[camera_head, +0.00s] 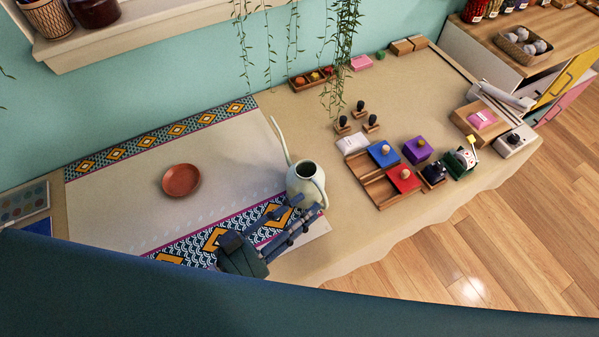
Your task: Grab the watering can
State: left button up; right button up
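The pale green-white watering can (301,184) stands upright near the table's front edge, right of the patterned cloth. Its long thin spout points up and back to the left, and its curved handle is on the front right side. My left gripper (308,206) reaches in from the lower left, with its two dark blue fingers spread apart. The fingertips are at the lower front of the can, close to the handle and partly covering the base. I cannot tell whether they touch it. My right gripper is not in view.
A terracotta dish (181,180) lies on the patterned cloth (110,205). Right of the can are a wooden tray (377,191) with colored blocks, and stamps (360,108). Vines (343,55) hang over the back of the table. Bare table lies between can and tray.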

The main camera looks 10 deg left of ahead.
pick_arm(q)
send_near(326, 207)
jog(key=x, duration=0.3)
jog(key=shift+w+d+r, duration=0.1)
jog(key=shift+w+d, duration=0.15)
jog(key=shift+w, duration=0.05)
jog(key=shift+w+d, duration=0.15)
jog(key=shift+w, duration=0.05)
jog(key=x, duration=0.5)
jog(key=shift+p, duration=0.35)
jog(key=shift+w+d, duration=0.25)
jog(key=shift+w, duration=0.05)
jog(key=shift+w+d, duration=0.1)
jog(key=shift+w, duration=0.05)
grip_shut()
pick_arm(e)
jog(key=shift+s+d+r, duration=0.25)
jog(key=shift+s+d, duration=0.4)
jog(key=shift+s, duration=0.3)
